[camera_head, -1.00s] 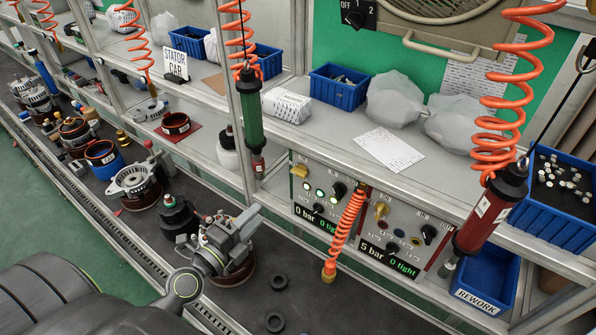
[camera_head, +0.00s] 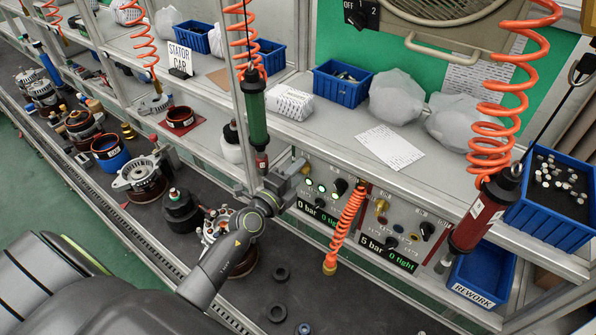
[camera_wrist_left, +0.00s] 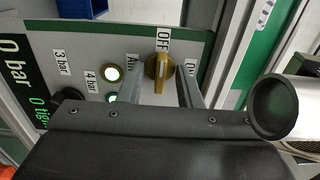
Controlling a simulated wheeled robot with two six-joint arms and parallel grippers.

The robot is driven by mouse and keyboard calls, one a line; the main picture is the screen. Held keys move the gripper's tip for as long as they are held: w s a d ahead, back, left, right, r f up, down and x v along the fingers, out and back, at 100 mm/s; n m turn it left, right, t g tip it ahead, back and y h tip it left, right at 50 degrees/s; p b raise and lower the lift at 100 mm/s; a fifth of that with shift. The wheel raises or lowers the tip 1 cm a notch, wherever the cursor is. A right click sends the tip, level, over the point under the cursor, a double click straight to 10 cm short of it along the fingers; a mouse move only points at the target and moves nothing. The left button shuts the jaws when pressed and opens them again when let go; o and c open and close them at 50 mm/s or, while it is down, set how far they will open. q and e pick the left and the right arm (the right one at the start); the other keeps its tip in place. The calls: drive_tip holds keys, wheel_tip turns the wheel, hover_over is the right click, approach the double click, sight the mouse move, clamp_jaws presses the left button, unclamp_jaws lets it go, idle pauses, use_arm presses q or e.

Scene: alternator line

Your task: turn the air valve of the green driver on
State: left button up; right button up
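The green driver (camera_head: 257,118) hangs upright from an orange coil at the shelf post. Its control panel (camera_head: 330,206) reads 0 bar and 0 tight. The brass air valve (camera_wrist_left: 158,68) is on this panel, its handle in line with the OFF label; the ON label is to its right in the left wrist view. In the head view the valve (camera_head: 297,166) is partly hidden by my left gripper (camera_head: 289,172). In the left wrist view the gripper (camera_wrist_left: 159,80) is open, one finger on each side of the valve; contact cannot be told. My right gripper is not in view.
A second panel (camera_head: 389,240) to the right reads 5 bar, with its own brass valve (camera_head: 382,206). The red driver (camera_head: 482,215) hangs at the right. An orange hose (camera_head: 346,228) hangs between the panels. Alternator parts stand on the conveyor (camera_head: 330,305) below.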

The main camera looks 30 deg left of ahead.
use_arm(q)
drive_tip(key=shift+w, duration=0.15)
clamp_jaws()
drive_tip(key=shift+m, duration=0.3)
drive_tip(key=m, duration=1.7)
drive_tip(key=shift+f+p, duration=0.1)
drive_tip(key=shift+p, duration=0.2)
drive_tip(key=shift+m, duration=0.3)
idle(0.4)
